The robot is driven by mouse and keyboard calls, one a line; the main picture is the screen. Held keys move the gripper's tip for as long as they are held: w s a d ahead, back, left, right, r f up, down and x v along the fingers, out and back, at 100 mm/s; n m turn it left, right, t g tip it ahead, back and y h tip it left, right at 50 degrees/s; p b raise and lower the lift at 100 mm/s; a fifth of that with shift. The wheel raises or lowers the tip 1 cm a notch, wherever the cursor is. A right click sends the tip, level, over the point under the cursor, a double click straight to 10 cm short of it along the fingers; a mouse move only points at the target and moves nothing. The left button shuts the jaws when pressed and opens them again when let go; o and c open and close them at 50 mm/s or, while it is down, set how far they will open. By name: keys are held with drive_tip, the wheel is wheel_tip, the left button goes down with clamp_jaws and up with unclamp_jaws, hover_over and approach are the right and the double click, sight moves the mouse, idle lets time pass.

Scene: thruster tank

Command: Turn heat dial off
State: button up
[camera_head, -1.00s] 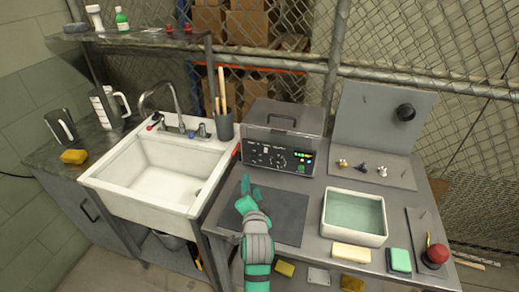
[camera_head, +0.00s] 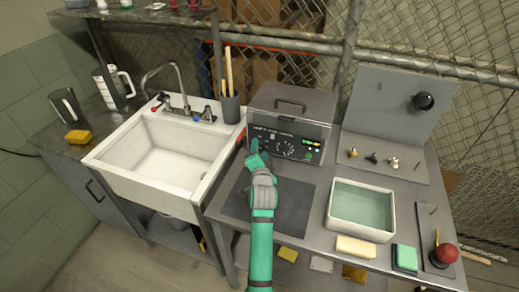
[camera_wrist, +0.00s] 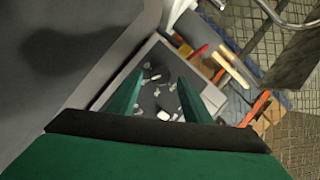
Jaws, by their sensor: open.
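The heat dial is on the dark front panel (camera_head: 310,151) of a grey metal tank unit (camera_head: 290,103) with a handled lid. A round dial with white marks (camera_head: 286,148) shows near the panel's middle. My gripper (camera_head: 254,145) is at the left part of the panel and hides some of its controls. In the wrist view, my open gripper (camera_wrist: 160,90) has its two green fingers apart, with the dark panel (camera_wrist: 158,98) and its white marks between and beyond them. Nothing is held. I cannot tell whether the fingers touch the panel.
A white sink (camera_head: 165,165) with a faucet stands to the left. A dark cup with wooden sticks (camera_head: 229,108) is left of the unit. A white basin (camera_head: 361,210) sits to the right. A dark mat (camera_head: 290,203) lies in front of the unit.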

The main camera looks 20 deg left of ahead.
drive_tip(key=shift+w+a+f, duration=0.1)
drive_tip(key=shift+w+a, duration=0.1)
drive_tip(key=shift+w, duration=0.35)
drive_tip(key=c, duration=1.1)
drive_tip(key=shift+o, duration=0.2)
